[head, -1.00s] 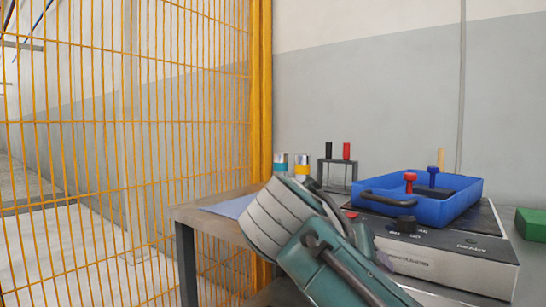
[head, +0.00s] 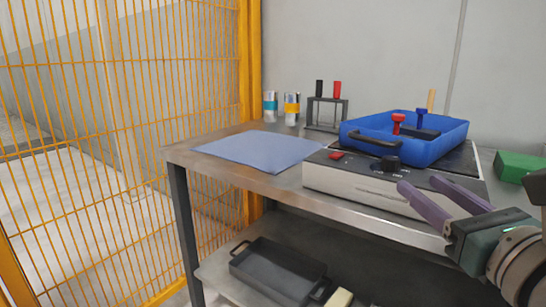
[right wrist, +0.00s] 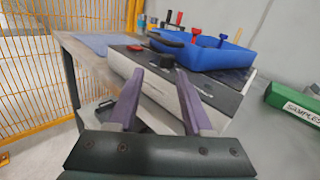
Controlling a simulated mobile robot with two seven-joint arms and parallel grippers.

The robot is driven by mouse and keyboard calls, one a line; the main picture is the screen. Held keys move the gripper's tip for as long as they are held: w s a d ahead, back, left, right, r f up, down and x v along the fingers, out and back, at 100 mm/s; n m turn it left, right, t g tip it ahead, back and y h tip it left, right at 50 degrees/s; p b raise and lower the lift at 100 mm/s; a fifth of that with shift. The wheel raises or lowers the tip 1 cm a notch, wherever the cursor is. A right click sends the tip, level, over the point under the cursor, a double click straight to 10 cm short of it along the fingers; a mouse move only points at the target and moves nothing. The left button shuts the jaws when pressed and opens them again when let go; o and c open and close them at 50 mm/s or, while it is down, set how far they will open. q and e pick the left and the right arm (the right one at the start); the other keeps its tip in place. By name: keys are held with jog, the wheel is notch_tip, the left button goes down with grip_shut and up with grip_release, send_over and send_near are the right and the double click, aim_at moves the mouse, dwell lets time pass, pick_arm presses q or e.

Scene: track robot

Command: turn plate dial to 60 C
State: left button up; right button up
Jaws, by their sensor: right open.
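The hot plate (head: 330,181) is a grey box with a dark top, standing on the metal table. Its black dial (head: 386,163) is on the front part of its top, beside a red button (head: 336,155). The dial also shows in the right wrist view (right wrist: 166,61). My right gripper (head: 417,184) is open and empty, with purple fingers, just in front of the plate's front right part. In the right wrist view my right gripper (right wrist: 158,98) points at the plate's front, with the dial beyond the fingertips. The dial's marks are too small to read. My left gripper is not in view.
A blue tray (head: 428,152) with a black handle and tools sits on the plate. A blue mat (head: 258,149), a rack (head: 326,113) and two cans are further left. A green box (head: 517,166) stands at right. A dark pan (head: 275,270) lies on the lower shelf.

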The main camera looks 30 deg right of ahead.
aim_at(396, 163)
jog(key=shift+s+d+f+m+g+h, duration=0.1)
jog(key=shift+s+d+m+g+h, duration=0.2)
jog(key=shift+d+m+h, duration=0.15)
jog(key=shift+w+d, duration=0.2)
jog(key=shift+w, duration=0.1)
jog(key=x, duration=0.9)
jog(key=shift+w+b, duration=0.1)
jog(key=shift+b, duration=0.25)
grip_shut()
